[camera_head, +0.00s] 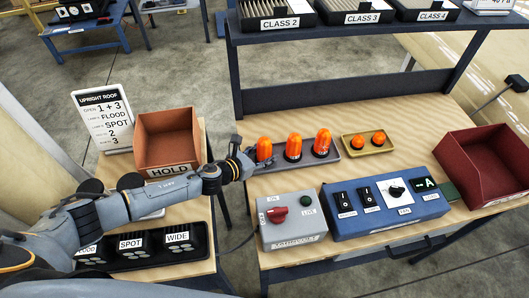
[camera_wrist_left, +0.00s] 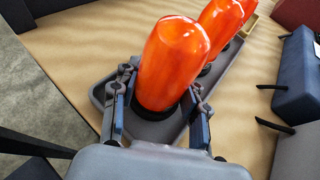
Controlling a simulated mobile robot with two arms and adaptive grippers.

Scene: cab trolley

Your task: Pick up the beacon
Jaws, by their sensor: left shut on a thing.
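Several orange beacons with dark bases stand upright in a row on a grey tray (camera_head: 341,153) on the wooden table. The leftmost beacon (camera_head: 264,147) is at my left gripper (camera_head: 247,161). In the left wrist view this beacon (camera_wrist_left: 172,65) stands between the two fingers of the gripper (camera_wrist_left: 157,105), which is shut on it near its base. The base appears to be still at the tray. The middle beacon (camera_head: 293,146) and the right beacon (camera_head: 322,142) stand beside it, apart from the gripper. My right gripper is not in view.
A smaller tan tray (camera_head: 347,147) holds two short orange lamps. In front are a grey switch box (camera_head: 293,236) and a blue control box (camera_head: 390,226). A dark red bin (camera_head: 486,165) is at right, and a brown HOLD bin (camera_head: 167,140) at left. A shelf (camera_head: 340,38) rises behind.

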